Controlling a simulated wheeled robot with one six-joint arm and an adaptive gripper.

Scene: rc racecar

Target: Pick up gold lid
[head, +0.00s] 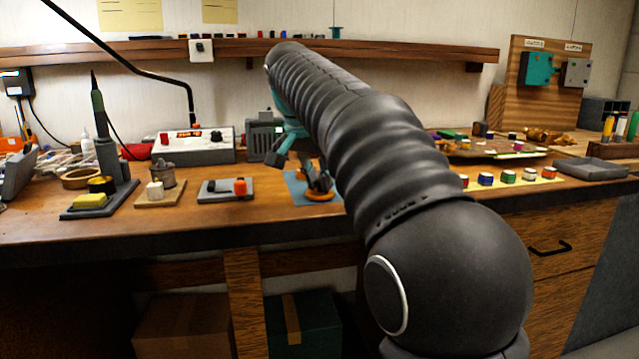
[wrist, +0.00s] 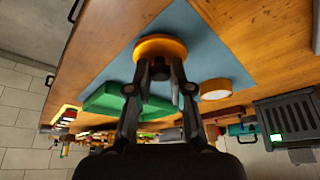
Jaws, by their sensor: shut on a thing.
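The gold lid (wrist: 160,42) is a round orange-gold disc at the top middle of the wrist view, over the blue mat (wrist: 205,45). It also shows in the head view (head: 321,197), low on the bench beneath my arm. My gripper (wrist: 160,68) has its fingertips at the lid, shut on it, with a dark part between the fingers. In the head view my gripper (head: 318,184) is partly hidden by my arm. I cannot tell whether the lid touches the mat.
A pale disc with an orange rim (wrist: 215,89) and a green piece (wrist: 108,98) lie beside my fingers. A grey box (wrist: 285,118) is at the right in the wrist view.

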